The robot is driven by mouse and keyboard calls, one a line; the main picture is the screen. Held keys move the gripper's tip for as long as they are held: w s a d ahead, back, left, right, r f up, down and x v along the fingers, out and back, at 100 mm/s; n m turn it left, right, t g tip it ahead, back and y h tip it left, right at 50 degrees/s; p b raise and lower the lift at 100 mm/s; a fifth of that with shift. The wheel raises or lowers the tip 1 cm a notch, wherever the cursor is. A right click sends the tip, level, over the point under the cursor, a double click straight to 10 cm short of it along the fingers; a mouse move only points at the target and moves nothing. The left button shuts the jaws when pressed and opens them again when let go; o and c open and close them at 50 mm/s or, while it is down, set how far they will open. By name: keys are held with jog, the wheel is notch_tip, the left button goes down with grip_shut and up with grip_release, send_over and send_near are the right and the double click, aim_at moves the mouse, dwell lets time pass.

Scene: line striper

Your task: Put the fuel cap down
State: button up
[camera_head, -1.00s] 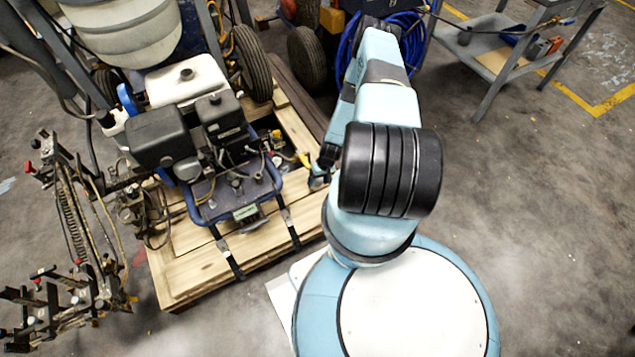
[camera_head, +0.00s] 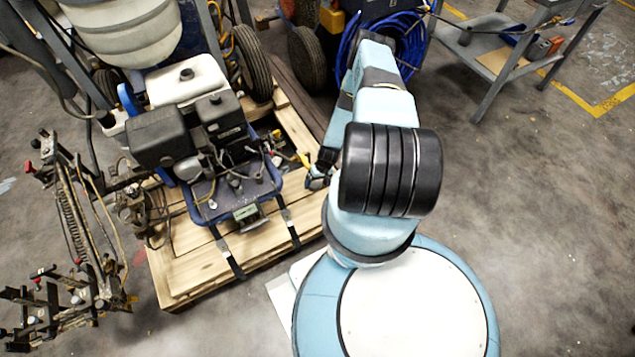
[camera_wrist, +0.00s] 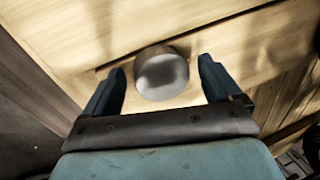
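The fuel cap (camera_wrist: 162,75), a round silvery disc, shows in the wrist view on the light wooden boards of the pallet (camera_wrist: 220,45). My gripper (camera_wrist: 162,78) is open, with one blue finger on each side of the cap and a visible gap to both. Whether the cap rests fully on the wood is hard to tell. In the head view my gripper (camera_head: 317,182) is low over the right side of the pallet (camera_head: 205,270), partly hidden by my arm. I cannot make out the cap there.
The striper's engine (camera_head: 185,135) stands on the pallet left of my gripper, with a white tank (camera_head: 187,80) behind it. A black wheel (camera_head: 252,62) and a coiled blue hose (camera_head: 400,45) are at the back. Open concrete floor lies to the right.

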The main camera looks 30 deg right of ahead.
jog(key=shift+o, duration=0.2)
jog(key=shift+r, duration=0.15)
jog(key=v, duration=1.1)
jog(key=shift+r, duration=0.4)
jog(key=shift+d, duration=0.15)
